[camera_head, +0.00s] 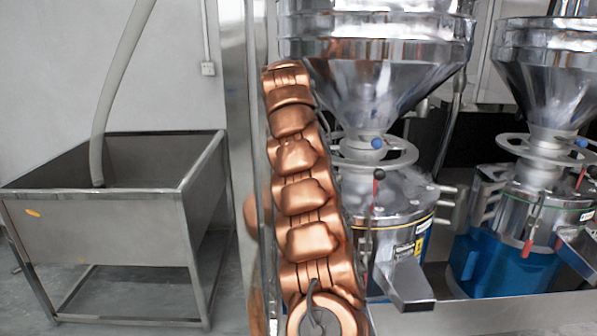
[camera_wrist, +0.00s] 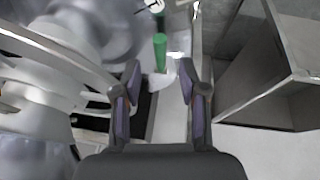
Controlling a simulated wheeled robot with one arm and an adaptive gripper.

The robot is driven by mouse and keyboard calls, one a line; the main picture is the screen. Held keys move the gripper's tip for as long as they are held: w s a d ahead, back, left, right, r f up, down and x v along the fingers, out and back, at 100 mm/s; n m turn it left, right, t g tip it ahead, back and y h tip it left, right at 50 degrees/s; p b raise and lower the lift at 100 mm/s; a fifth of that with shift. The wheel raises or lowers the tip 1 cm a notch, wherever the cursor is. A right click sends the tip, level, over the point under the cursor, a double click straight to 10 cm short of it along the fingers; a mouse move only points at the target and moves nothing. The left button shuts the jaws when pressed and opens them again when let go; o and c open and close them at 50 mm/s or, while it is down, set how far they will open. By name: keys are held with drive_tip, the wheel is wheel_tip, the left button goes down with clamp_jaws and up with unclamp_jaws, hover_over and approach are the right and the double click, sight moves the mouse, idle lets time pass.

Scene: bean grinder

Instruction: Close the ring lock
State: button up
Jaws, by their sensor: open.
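In the wrist view my gripper (camera_wrist: 158,72) is open, with its two dark fingers with purple pads apart and nothing held between them. A green handle (camera_wrist: 160,52) lies just beyond the fingertips, roughly in line with the gap. In the head view my gripper cannot be made out; my copper arm covers part of the near grinder (camera_head: 398,212). This grinder has a metal ring (camera_head: 400,155) around its neck and a lever with a red and black knob (camera_head: 378,178). I cannot tell which part is the ring lock, or whether it is open.
A second grinder (camera_head: 535,205) with a blue base stands at the right, with a red-handled lever (camera_head: 528,247) hanging on its front. A metal spout (camera_head: 405,285) sticks out from the near grinder. A steel bin (camera_head: 110,235) on legs stands at the left.

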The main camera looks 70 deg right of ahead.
drive_tip(key=shift+p+x, duration=0.3)
drive_tip(key=shift+x, duration=2.6)
clamp_jaws()
